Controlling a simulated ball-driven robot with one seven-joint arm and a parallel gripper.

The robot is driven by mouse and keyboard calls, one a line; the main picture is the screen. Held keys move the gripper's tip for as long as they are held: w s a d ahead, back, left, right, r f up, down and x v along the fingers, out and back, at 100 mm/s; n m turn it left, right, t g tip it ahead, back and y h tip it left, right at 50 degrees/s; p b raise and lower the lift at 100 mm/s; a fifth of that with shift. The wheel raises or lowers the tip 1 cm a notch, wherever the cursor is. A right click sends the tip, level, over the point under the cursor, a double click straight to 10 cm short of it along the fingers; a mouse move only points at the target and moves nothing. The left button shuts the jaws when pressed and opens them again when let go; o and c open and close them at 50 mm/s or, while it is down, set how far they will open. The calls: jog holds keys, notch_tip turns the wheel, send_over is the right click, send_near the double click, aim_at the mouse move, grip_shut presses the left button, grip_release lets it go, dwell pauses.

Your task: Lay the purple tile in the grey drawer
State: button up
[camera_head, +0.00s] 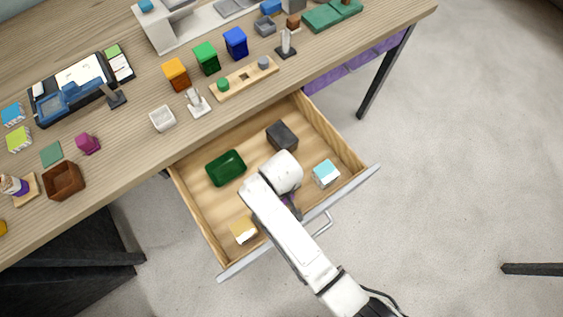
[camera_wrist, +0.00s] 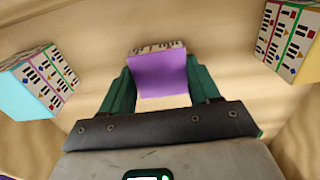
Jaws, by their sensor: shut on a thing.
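The purple tile (camera_wrist: 158,78) is a block with a purple face and a patterned side. My gripper (camera_wrist: 159,68) is shut on it, with a green finger on each side. In the head view only a sliver of purple shows beside my arm, which hides most of the gripper. The grey drawer (camera_head: 203,207) is pulled open, with a grey front and a wooden inside. The tile is over or inside the drawer; I cannot tell whether it touches the floor.
The drawer holds a cyan-topped block (camera_head: 326,173), a yellowish block (camera_head: 242,230), a dark green dish (camera_head: 225,168) and a dark grey box (camera_head: 282,136). Bare wood lies between them. The cyan block (camera_wrist: 22,92) is left in the wrist view. The desk above (camera_head: 120,180) is crowded.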

jog(key=o, duration=1.2)
jog(key=shift+f, duration=0.1)
jog(key=shift+c, duration=0.2)
notch_tip(320, 180, up, 12)
jog(key=s+d+r+m, duration=0.1)
jog(key=s+d+m, duration=0.25)
jog(key=d, duration=0.75)
jog(key=s+d+m, duration=0.2)
jog(key=s+d, duration=0.2)
jog(key=d, duration=0.8)
jog(key=s+d+r+m+t, duration=0.1)
jog(key=s+d+m, duration=0.1)
jog(key=s+d, duration=0.2)
jog(key=shift+s+r, duration=0.35)
jog(key=shift+s, duration=0.85)
